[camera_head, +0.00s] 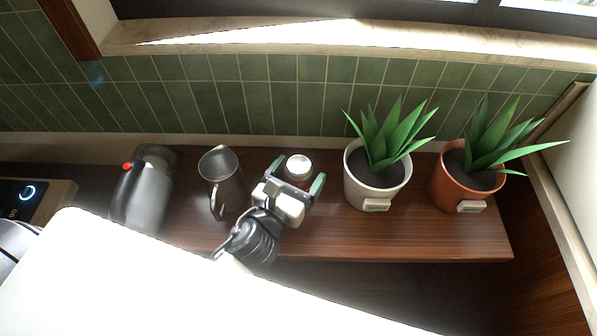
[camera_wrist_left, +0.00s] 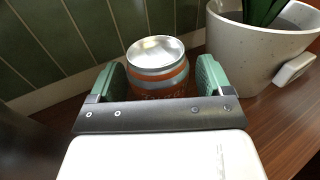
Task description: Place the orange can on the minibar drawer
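The orange can (camera_head: 298,165) with a silver top stands upright on the wooden counter near the tiled wall. In the left wrist view the can (camera_wrist_left: 160,75) shows its orange side and pale lid between the two green fingers. My left gripper (camera_head: 297,176) is open, with a finger towards each side of the can. I cannot tell whether either finger touches it. The lower part of the can is hidden by the gripper. My right gripper is not in view. I cannot make out a minibar drawer in these views.
A white pot with a plant (camera_head: 372,190) stands close right of the can, and a terracotta pot (camera_head: 450,198) beyond it. A metal mug (camera_head: 225,180) and a grey kettle (camera_head: 147,195) stand to the left. The counter's front right (camera_head: 430,236) is clear.

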